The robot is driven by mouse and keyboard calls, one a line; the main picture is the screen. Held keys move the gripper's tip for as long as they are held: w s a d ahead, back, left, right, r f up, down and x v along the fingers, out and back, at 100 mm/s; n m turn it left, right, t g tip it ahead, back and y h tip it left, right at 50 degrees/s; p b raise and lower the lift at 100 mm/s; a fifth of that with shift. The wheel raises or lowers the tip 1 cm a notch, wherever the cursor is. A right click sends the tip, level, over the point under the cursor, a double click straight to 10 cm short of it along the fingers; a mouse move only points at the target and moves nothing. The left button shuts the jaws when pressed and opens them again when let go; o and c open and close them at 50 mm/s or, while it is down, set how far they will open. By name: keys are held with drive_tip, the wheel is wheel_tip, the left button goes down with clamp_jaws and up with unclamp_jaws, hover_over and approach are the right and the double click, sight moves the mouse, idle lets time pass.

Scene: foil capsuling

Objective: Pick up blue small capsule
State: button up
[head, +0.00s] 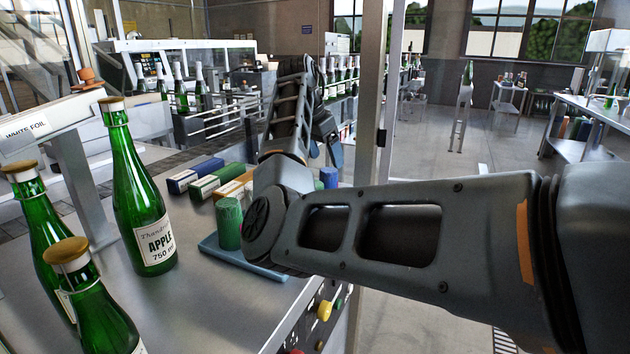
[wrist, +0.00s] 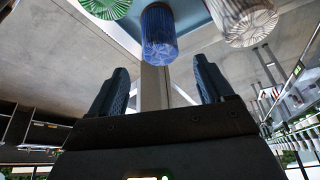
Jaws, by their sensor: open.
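The blue small capsule (wrist: 158,35) is a ribbed, pleated cylinder at the top centre of the wrist view. In the head view, a blue capsule (head: 328,178) shows just right of my arm's elbow. My gripper (wrist: 162,80) is open and empty, its two dark blue fingers apart, with the blue capsule beyond the tips and roughly in line with the gap. In the head view my gripper (head: 328,150) is partly hidden behind my forearm, above the blue capsule. A green capsule (head: 229,224) stands on a blue tray (head: 240,260).
A white capsule (wrist: 245,20) is close beside the blue one in the wrist view; the green capsule (wrist: 106,6) is on the other side. Green bottles (head: 140,200) stand at the table's left. Several coloured boxes (head: 195,173) lie behind the tray. A metal post (head: 375,100) rises beyond my forearm.

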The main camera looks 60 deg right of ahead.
drive_tip(key=shift+p+x, duration=0.65)
drive_tip(key=shift+x, duration=3.15)
drive_tip(key=shift+w+a+f, duration=0.1)
drive_tip(key=shift+a, duration=0.05)
drive_tip(key=c, duration=0.7)
